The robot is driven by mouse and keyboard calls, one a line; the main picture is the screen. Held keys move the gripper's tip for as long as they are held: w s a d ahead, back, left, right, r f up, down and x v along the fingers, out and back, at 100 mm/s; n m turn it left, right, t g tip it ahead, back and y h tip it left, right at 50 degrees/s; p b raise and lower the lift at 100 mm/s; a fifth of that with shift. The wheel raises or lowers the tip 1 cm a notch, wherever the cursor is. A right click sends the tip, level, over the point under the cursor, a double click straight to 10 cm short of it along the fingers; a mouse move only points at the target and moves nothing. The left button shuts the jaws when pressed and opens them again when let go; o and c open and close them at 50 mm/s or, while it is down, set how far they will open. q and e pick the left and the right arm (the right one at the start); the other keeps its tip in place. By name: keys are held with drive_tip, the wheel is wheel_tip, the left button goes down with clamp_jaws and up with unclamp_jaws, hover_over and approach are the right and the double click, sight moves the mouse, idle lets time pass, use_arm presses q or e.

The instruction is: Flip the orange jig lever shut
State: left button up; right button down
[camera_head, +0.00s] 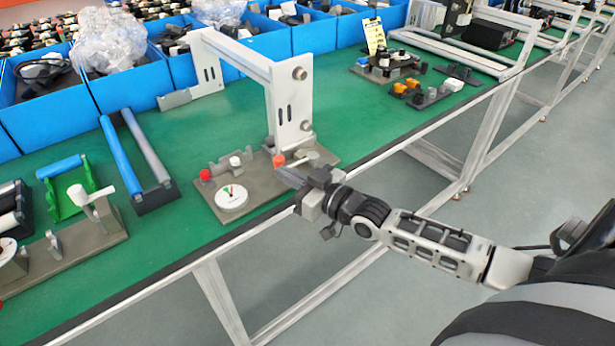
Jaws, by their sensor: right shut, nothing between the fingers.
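The jig is a grey base plate (258,188) near the front edge of the green bench. An orange tip (279,160) stands up on it near the right end; this looks like the lever's end, and its shaft is mostly hidden. A round white dial (231,197) and a red knob (205,175) are at the jig's left. My right gripper (284,174) is shut and empty, at the jig's front right, just below the orange tip in the picture. I cannot tell whether they touch. My left gripper is not in view.
A grey gantry frame (245,57) rises behind the jig, with its near post (292,100) close to the orange tip. A roller stand (145,165) and a lever fixture (70,245) are at the left. Blue bins (122,86) line the back.

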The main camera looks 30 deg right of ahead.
drive_tip(key=shift+b+x, duration=0.3)
drive_tip(key=shift+x, duration=1.3)
drive_tip(key=shift+w, duration=0.7)
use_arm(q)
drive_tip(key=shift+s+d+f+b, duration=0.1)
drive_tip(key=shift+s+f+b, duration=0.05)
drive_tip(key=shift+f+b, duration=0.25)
use_arm(e)
drive_tip(key=shift+w, duration=0.35)
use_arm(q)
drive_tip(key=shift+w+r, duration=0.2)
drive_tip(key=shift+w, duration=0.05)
